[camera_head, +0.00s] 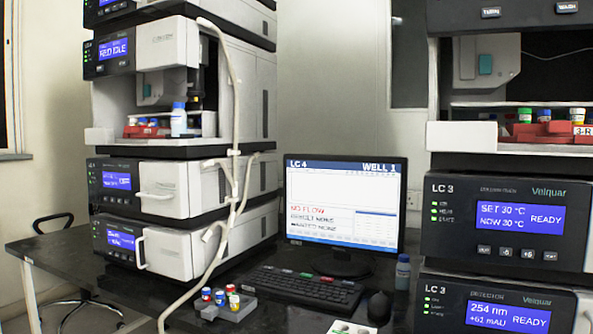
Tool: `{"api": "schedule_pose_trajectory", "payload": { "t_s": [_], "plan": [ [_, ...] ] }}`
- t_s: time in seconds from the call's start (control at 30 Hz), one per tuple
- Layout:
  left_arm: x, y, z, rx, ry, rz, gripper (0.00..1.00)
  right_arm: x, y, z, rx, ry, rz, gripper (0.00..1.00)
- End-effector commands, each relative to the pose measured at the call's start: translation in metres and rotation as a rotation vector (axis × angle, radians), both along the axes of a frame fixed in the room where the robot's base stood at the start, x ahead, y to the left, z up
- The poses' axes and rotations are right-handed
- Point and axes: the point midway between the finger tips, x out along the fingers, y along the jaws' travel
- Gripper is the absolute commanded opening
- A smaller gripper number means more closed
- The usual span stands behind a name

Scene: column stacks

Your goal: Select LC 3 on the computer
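The computer monitor (345,200) stands on the dark bench between two instrument stacks. Its blue header reads LC 4 on the left and WELL 1 on the right. Below, it reads NO FLOW in red, then RESULT NONE and WANTED NONE. The black keyboard (307,288) lies in front of it, with a few coloured keys, including green and red ones. The LC 3 stack (490,220) is at the right; its panels read SET 30 °C, NOW 30 °C, READY and 254 nm, READY. Neither of my grippers is in view.
Another stack (185,190) stands at the left, with a pale tube down its front. A mouse (379,308) and a capped bottle (403,272) are right of the keyboard. A grey rack of coloured-cap vials (228,304) sits left of it. A chair (75,305) is at far left.

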Motion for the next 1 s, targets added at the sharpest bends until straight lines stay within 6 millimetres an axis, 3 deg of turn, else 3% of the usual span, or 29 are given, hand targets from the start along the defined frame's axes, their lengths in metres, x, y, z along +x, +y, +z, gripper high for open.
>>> {"api": "schedule_pose_trajectory", "payload": {
  "t_s": [0.43,0.87,1.0],
  "plan": [
    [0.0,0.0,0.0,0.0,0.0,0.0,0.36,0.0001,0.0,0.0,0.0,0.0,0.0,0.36],
    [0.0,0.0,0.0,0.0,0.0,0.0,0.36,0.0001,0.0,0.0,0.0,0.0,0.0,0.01],
    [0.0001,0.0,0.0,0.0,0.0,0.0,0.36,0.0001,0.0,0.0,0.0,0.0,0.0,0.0]
  ]
}}
